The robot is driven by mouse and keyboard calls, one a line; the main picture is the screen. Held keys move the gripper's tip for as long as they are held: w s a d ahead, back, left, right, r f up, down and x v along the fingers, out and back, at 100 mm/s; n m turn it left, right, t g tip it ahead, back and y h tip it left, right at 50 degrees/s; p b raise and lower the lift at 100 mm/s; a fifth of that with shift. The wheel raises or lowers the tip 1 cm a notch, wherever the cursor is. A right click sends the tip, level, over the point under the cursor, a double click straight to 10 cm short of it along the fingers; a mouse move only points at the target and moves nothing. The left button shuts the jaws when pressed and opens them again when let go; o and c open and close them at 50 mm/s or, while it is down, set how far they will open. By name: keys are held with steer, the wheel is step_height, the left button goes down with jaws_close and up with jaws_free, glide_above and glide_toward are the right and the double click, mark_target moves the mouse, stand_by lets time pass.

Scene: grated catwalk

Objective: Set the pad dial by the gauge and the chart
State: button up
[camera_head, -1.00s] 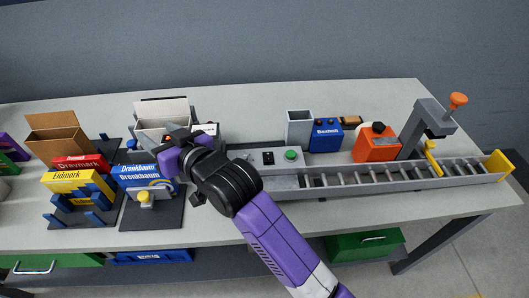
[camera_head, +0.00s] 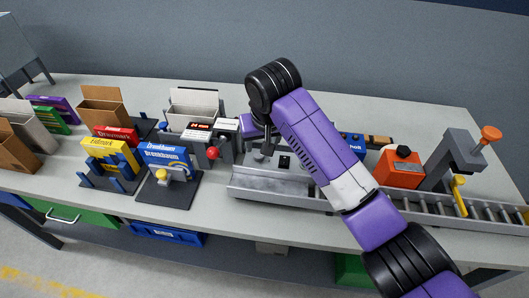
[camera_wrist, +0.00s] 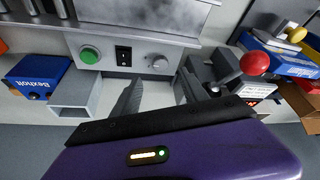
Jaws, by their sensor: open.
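A silver round knob (camera_wrist: 158,62) sits on the grey conveyor control panel, right of a black rocker switch (camera_wrist: 123,55) and a green button (camera_wrist: 89,55). My gripper (camera_wrist: 160,80) is open and empty, its two fingers pointing toward the panel with the knob just beyond their gap. In the head view my gripper (camera_head: 262,142) is partly hidden behind my arm at the panel. A device with a lit red display (camera_head: 200,125), a white printed label (camera_head: 227,124) and a red ball handle (camera_head: 213,153) stands left of the panel. The display reading and label text are too small to tell.
A roller conveyor (camera_head: 420,218) runs right from the panel. An orange canister (camera_head: 399,168) and a grey post with an orange knob (camera_head: 490,134) stand behind it. Blue box fixtures (camera_head: 165,158) are at left.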

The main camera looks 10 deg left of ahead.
mark_target(259, 154)
steer(key=x, duration=0.7)
steer(key=shift+w+f+p, duration=0.1)
steer(key=shift+f+p, duration=0.15)
steer(key=shift+p, duration=0.1)
steer(key=shift+c, duration=0.2)
jaws_close()
